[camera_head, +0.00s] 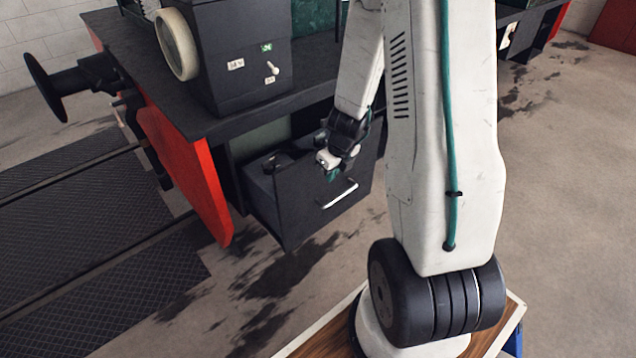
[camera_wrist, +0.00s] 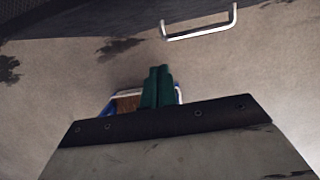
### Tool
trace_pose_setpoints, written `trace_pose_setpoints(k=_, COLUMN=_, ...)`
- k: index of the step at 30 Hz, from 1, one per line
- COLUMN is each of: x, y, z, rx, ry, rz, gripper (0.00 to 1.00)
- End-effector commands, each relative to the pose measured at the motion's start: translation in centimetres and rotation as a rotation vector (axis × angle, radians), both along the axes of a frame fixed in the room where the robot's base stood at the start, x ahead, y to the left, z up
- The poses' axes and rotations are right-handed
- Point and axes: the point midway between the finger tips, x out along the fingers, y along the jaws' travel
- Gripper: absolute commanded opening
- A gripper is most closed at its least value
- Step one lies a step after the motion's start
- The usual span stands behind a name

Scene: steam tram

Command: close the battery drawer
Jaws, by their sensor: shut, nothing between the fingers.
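The battery drawer (camera_head: 305,214) is a dark box under the tram's deck. It stands pulled out, with part of its inside showing. Its pale bar handle (camera_head: 341,194) is on the front face; the handle also shows at the top of the wrist view (camera_wrist: 200,32), with the dark drawer face (camera_wrist: 75,16) beside it. My gripper (camera_head: 333,176) is at the upper part of the drawer front, above and left of the handle. Its teal fingers (camera_wrist: 157,80) are together and empty, apart from the handle. I cannot tell whether they touch the drawer front.
The black deck (camera_head: 120,62) overhangs the drawer. A dark cabinet (camera_head: 240,60) with a lever and a pale wheel (camera_head: 176,44) stand on it. A red panel (camera_head: 185,160) is left of the drawer. Stained floor (camera_head: 300,265) in front of the drawer is clear.

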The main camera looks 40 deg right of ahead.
Motion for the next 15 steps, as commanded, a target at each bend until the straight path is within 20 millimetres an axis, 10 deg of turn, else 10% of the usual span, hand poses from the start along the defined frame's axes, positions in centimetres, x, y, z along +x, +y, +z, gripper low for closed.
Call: trace_pose_setpoints(k=15, x=1.4, y=0.2, z=-6.0, rx=0.0, ry=0.004, rz=0.005, gripper=0.0)
